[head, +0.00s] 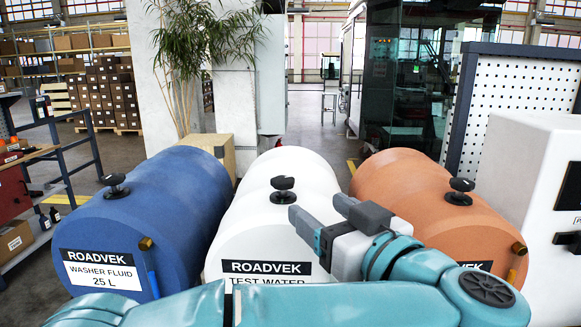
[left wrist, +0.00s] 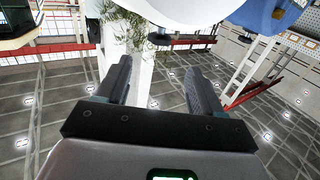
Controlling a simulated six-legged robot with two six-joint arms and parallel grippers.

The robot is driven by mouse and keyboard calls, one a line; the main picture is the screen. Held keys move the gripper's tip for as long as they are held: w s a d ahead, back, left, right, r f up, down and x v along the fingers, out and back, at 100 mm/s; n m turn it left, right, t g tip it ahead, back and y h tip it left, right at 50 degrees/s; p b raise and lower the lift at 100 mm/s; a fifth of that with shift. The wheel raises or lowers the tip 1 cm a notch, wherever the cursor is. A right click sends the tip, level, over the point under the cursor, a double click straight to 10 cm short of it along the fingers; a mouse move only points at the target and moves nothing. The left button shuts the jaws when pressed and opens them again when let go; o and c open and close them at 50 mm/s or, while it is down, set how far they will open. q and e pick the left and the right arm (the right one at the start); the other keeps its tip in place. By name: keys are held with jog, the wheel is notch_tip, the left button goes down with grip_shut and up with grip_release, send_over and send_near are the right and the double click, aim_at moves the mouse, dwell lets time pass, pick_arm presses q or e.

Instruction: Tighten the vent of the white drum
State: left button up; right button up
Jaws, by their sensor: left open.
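The white drum (head: 297,168) lies on its side in the middle of the head view, labelled ROADVEK TEST WATER. Its vent, a black knob (head: 283,190), stands on top of the drum. My left gripper (head: 320,213) is open and empty, in front of the drum in the picture. Its fingertips are a little right of and below the vent, apart from it. The gripper and my teal arm hide the drum's lower right front. In the left wrist view, the open fingers (left wrist: 157,66) have nothing between them, and the white drum (left wrist: 190,8) shows at the top edge. My right gripper is not in view.
A blue drum (head: 165,205) labelled washer fluid lies on the left, and an orange drum (head: 410,190) on the right. Each has a black knob on top. A pegboard panel (head: 515,95) and white cabinet stand at right. A plant and white wall are behind.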

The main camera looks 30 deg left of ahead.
aim_at(288, 185)
pick_arm(q)
jog(key=p+x, duration=0.1)
jog(key=x, duration=0.8)
jog(key=shift+w+a+p, duration=0.25)
jog(key=shift+a+p, duration=0.05)
jog(key=shift+a, duration=0.35)
jog(key=shift+w, duration=0.1)
jog(key=shift+d, duration=0.1)
jog(key=c, duration=1.1)
